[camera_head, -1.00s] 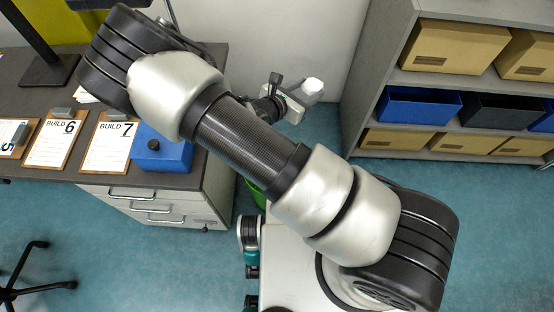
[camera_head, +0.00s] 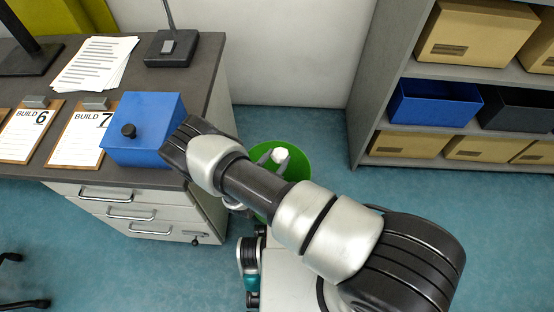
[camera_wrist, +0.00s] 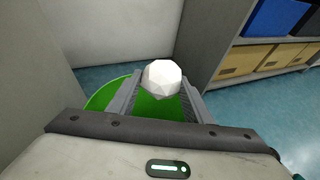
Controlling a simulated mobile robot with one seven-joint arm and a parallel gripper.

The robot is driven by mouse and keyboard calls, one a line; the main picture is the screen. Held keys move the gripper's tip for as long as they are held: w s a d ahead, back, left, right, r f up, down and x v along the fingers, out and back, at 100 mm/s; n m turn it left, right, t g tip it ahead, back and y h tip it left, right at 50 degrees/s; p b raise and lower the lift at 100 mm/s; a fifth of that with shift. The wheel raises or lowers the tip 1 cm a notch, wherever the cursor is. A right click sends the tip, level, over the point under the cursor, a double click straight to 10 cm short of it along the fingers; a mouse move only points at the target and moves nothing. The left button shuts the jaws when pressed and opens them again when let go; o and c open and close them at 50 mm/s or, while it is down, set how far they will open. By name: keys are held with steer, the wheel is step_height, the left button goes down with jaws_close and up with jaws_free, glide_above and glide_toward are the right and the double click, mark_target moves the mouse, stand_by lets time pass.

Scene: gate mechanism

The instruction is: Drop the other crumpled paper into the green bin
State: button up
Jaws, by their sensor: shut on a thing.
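The crumpled paper (camera_wrist: 162,78) is a white faceted ball held between the two fingers of my gripper (camera_wrist: 160,92). In the head view the paper (camera_head: 279,154) shows as a small white shape at the fingertips of my gripper (camera_head: 272,158). The green bin (camera_head: 302,172) stands on the floor to the right of the desk, partly hidden by my arm. In the wrist view the green bin (camera_wrist: 104,95) lies behind and below the fingers. In both views the paper appears over the bin. Its exact height above the rim is hard to tell.
The desk (camera_head: 205,85) with drawers stands left of the bin, carrying a blue box (camera_head: 146,122), clipboards and papers. A grey shelf with cardboard boxes (camera_head: 478,35) and a blue crate (camera_head: 432,103) stands at the right. Blue floor is clear between bin and shelf.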

step_height(320, 180, down, 5)
steer(key=b, duration=0.3)
steer(key=shift+f+b, duration=0.2)
steer(key=shift+b, duration=0.2)
steer(key=o, duration=1.1)
steer(key=p+v, duration=0.3)
steer(key=v, duration=1.4)
steer(key=shift+s+p, duration=0.2)
steer(key=shift+p, duration=0.2)
